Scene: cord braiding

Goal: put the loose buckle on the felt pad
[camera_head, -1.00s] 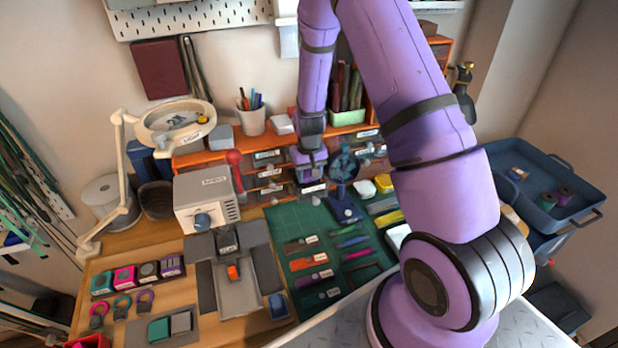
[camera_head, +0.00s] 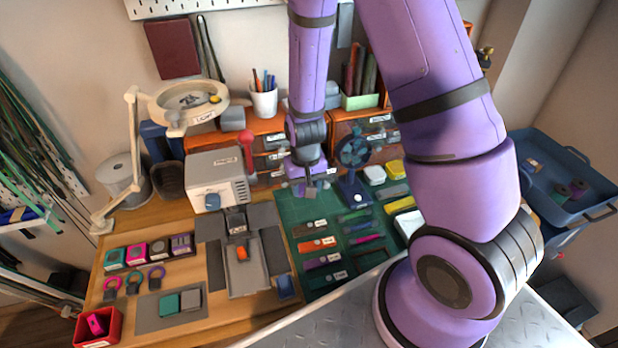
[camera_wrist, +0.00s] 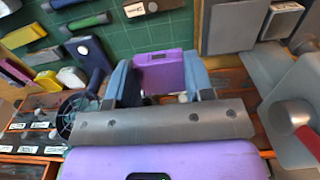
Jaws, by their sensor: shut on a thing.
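My gripper (camera_head: 311,190) hangs above the back of the green cutting mat (camera_head: 293,208), left of the small blue fan. In the wrist view, my gripper (camera_wrist: 163,92) is shut on a purple block-like piece (camera_wrist: 163,68), which looks like the loose buckle. In the head view that piece is hard to tell from my purple wrist. A dark grey flat pad (camera_head: 148,322), which looks like the felt pad, lies at the front left of the wooden bench. A teal piece (camera_head: 169,304) and a grey piece (camera_head: 190,299) lie on it.
A grey tray with an orange piece (camera_head: 242,253) stands left of the mat. Coloured labelled tools lie on the mat. The fan (camera_head: 353,155), white machine (camera_head: 217,178) and lamp (camera_head: 187,102) stand behind. A red bin (camera_head: 98,325) is at the front left corner.

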